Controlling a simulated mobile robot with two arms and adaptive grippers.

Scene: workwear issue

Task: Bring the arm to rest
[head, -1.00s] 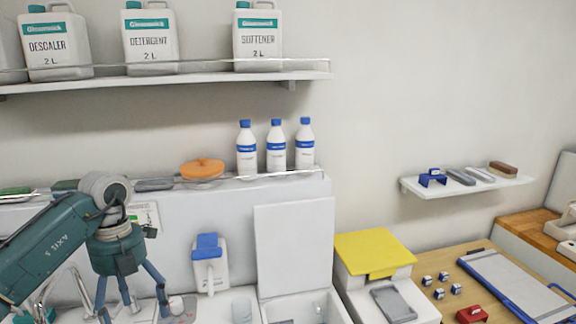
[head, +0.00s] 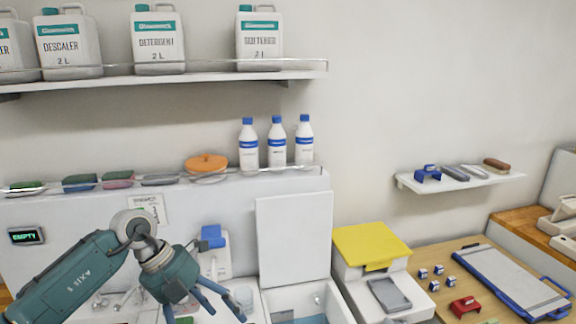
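My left arm comes in from the lower left, a teal arm with a grey wrist joint. Its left gripper (head: 205,310) points down and to the right at the bottom edge, with its blue-grey fingers spread apart. I see nothing held between them, though the tips are partly cut off by the frame. It hangs in front of the white sink unit, below the white jug with a blue lid (head: 212,250). My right gripper is not in view.
Above are a shelf (head: 200,80) with large canisters and a ledge with white bottles (head: 277,145), sponges and an orange lidded dish (head: 207,165). A display reading EMPTY (head: 27,236) is at left.

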